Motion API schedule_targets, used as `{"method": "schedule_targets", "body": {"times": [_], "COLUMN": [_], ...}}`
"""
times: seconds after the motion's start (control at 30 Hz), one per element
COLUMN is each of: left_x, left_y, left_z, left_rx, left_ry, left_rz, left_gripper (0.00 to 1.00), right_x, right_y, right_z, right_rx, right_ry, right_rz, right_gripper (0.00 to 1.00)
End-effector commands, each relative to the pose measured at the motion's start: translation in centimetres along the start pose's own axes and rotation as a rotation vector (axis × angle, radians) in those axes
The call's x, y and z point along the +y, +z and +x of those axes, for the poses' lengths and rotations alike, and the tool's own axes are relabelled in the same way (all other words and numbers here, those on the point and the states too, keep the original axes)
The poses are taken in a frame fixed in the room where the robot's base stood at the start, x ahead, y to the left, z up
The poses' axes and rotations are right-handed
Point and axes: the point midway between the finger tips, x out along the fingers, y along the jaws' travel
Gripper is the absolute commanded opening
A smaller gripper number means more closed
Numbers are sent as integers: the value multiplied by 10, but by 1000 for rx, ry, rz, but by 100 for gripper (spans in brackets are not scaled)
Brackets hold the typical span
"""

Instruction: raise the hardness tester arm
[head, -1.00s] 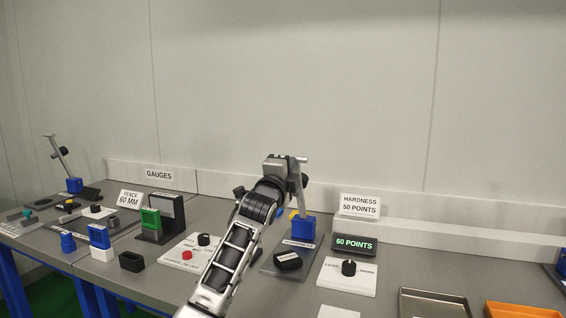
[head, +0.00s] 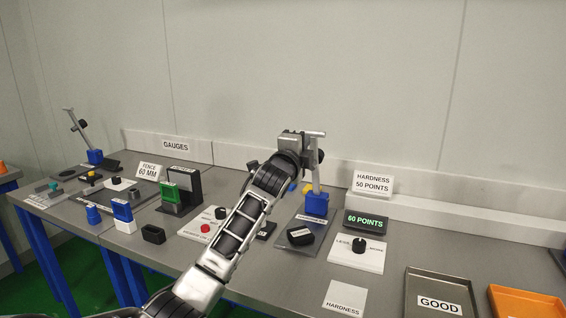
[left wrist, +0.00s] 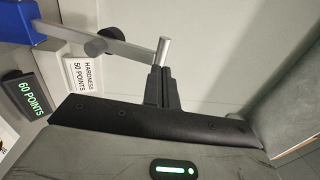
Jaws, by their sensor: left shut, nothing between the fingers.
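The hardness tester has a blue base (head: 316,204) and a grey arm (head: 316,176) that stands nearly upright, with a black knob (head: 320,156) and a crossbar handle (head: 316,134) at its top. My left gripper (head: 302,143) is beside the top of the arm, its fingertips largely hidden in the head view. In the left wrist view the shut fingers (left wrist: 161,88) are empty, close by the handle (left wrist: 162,51); whether they touch it I cannot tell. A black part (head: 301,236) lies on the tester's plate. My right gripper is not in view.
A display (head: 366,221) reads 60 POINTS, below a sign (head: 373,184) reading HARDNESS 50 POINTS. A knob panel (head: 356,254) stands in front. A GOOD tray (head: 440,272) and an orange tray (head: 530,306) are at right. Gauges crowd the bench at left.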

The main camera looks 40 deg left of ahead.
Motion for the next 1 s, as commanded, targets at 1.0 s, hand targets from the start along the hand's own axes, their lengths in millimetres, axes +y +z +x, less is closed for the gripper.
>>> {"method": "schedule_targets", "body": {"times": [1.0], "left_x": [34], "left_y": [-15], "left_z": [-122], "left_rx": [9], "left_ry": [92], "left_rz": [-79], "left_gripper": [0], "right_x": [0], "right_y": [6], "right_z": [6], "right_rx": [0], "right_ry": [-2], "right_rz": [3], "right_gripper": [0]}}
